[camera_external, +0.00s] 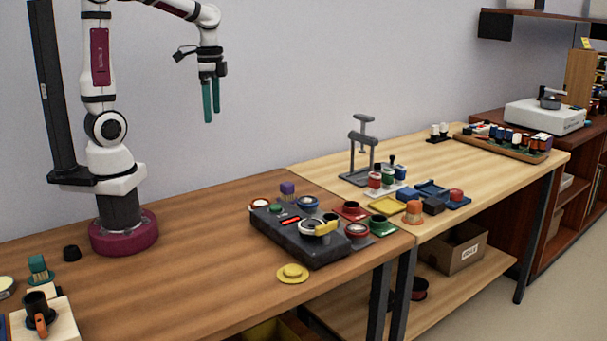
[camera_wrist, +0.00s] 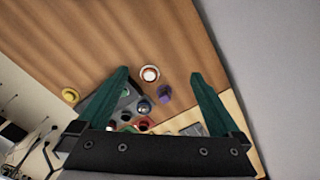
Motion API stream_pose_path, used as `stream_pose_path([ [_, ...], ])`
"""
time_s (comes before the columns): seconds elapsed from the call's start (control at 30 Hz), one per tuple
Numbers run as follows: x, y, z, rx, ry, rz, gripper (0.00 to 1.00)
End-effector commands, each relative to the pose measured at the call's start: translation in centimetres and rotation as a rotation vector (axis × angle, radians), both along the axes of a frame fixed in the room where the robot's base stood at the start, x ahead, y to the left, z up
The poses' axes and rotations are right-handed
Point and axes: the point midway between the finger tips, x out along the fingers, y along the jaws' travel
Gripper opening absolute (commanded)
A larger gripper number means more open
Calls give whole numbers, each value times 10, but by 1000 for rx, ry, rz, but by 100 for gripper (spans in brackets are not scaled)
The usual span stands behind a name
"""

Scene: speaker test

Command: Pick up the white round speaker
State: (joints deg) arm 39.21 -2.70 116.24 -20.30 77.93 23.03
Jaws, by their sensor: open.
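A round piece with a white rim and reddish centre (camera_external: 261,204), which looks like the white round speaker, is at the back left corner of the dark box on the brown table. It also shows in the wrist view (camera_wrist: 149,74), between the fingertips in the picture but well below them. Another round white piece with yellow (camera_external: 308,227) sits on the dark box, so I cannot be sure which is the speaker. My gripper (camera_external: 211,115) is open and empty, with green fingers pointing down, high above the table; it also shows in the wrist view (camera_wrist: 159,74).
The dark box (camera_external: 310,255) carries several round parts. A purple piece (camera_external: 287,188) stands behind it, and a yellow disc (camera_external: 292,273) lies in front. Red and dark round pieces crowd its right side. A grey stand (camera_external: 358,165) is farther right. The table's left middle is clear.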

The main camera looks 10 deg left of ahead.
Motion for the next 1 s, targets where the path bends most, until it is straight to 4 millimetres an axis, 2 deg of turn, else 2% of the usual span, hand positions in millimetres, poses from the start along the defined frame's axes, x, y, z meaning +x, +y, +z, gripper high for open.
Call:
stream_pose_path([
  [0.03, -12, -64, -5, -18, 18, -220, 100],
  [0.07, -24, -102, -8, -33, 27, -355, 100],
  [0.1, -48, -149, -14, -53, 40, -524, 100],
  [0.13, -69, -178, -19, -65, 48, -635, 100],
  [0.2, -115, -228, -30, -88, 66, -841, 100],
  [0.3, -162, -263, -41, -108, 81, -1015, 100],
  [0.4, -179, -273, -45, -116, 87, -1073, 100],
  [0.53, -180, -274, -53, -115, 88, -1075, 100],
  [0.8, -186, -277, -126, -112, 88, -1072, 100],
  [1.0, -189, -279, -155, -114, 87, -1071, 100],
])
